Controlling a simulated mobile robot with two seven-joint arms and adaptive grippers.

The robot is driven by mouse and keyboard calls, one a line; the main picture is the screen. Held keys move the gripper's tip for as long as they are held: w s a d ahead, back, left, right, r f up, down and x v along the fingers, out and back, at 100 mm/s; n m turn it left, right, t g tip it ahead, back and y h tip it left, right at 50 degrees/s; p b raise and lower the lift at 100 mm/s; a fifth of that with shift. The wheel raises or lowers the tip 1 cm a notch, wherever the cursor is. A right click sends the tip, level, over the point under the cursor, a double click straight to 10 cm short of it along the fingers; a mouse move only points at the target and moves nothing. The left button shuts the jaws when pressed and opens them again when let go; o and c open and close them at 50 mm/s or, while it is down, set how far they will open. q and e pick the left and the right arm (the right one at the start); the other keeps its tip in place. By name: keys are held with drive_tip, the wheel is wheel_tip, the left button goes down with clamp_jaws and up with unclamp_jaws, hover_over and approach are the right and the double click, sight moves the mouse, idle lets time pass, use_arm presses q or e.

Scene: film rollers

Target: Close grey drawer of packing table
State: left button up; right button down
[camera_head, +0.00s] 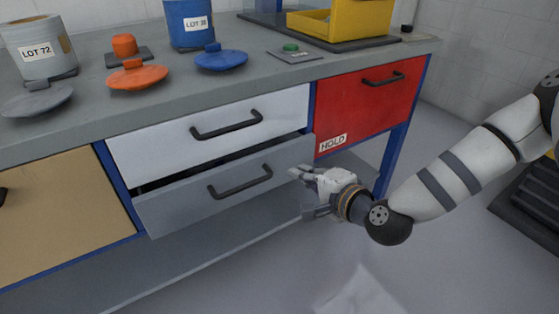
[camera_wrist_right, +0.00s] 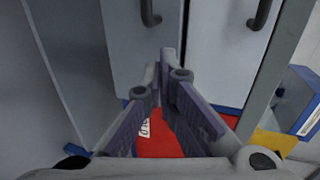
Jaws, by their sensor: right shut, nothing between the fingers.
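The grey drawer (camera_head: 205,203) is the lower one under the white drawer (camera_head: 210,140) in the packing table (camera_head: 300,75). It is pulled out a little, with a dark gap along its top edge and a black handle (camera_head: 240,182) on its front. My right gripper (camera_head: 303,190) is shut and empty at the right end of the grey drawer's front. Whether it touches the front I cannot tell. In the right wrist view the shut fingers (camera_wrist_right: 160,68) lie over the grey front (camera_wrist_right: 135,50), below its handle in the picture. My left gripper is not in view.
The red drawer (camera_head: 365,105), labelled HOLD, is closed at the right. A tan panel (camera_head: 55,205) is at the left. Lids, LOT containers and a yellow bin (camera_head: 350,22) stand on the tabletop. A blue table leg (camera_head: 392,160) is behind my right gripper.

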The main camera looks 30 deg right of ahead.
sight(275, 150)
drive_tip(key=x, duration=0.4)
drive_tip(key=b+x, duration=0.1)
drive_tip(key=x, duration=0.1)
drive_tip(key=shift+w+r, duration=0.3)
drive_tip(key=shift+w, duration=0.7)
drive_tip(key=w+b, duration=0.2)
drive_tip(key=w, duration=0.2)
drive_tip(key=shift+w+a+f, duration=0.1)
drive_tip(key=shift+w+a, duration=0.05)
drive_tip(key=shift+w, duration=0.2)
drive_tip(key=shift+r, duration=0.2)
